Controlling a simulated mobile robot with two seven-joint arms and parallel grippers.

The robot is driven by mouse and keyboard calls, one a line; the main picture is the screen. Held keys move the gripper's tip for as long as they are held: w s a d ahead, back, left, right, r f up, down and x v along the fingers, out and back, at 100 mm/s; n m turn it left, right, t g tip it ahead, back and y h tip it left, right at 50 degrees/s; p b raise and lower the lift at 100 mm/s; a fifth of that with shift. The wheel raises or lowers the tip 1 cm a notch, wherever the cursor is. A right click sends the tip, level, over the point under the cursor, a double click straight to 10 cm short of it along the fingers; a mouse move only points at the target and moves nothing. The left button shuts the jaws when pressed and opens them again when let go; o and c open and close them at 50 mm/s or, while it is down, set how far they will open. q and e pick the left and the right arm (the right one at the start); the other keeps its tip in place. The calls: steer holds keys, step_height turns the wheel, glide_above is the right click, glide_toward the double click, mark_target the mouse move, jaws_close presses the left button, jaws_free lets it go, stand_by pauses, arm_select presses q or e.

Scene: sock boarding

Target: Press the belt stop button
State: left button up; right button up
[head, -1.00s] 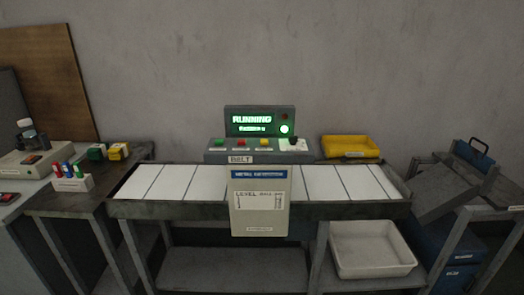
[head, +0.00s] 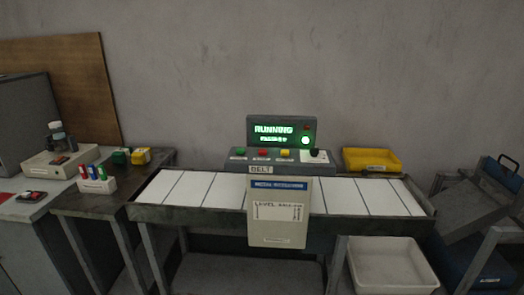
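The belt control box (head: 300,166) stands at the back of the belt, labelled BELT. Its top carries a green button (head: 239,152), a red button (head: 263,152), a yellow button (head: 285,153) and a black knob (head: 315,152) on a white plate. The captions under the buttons are too small to read. The display (head: 281,131) behind shows RUNNING in green, with a lit green lamp (head: 305,141) and a dark red lamp above it. The belt (head: 340,196) has white panels. Neither of my grippers is in view.
A cream metal detector panel (head: 279,212) hangs at the belt's front. A yellow tray (head: 371,160) sits behind right; a white bin (head: 388,266) is below right. A side table (head: 80,203) at left holds markers and small boxes. A tilted grey panel (head: 472,213) stands at right.

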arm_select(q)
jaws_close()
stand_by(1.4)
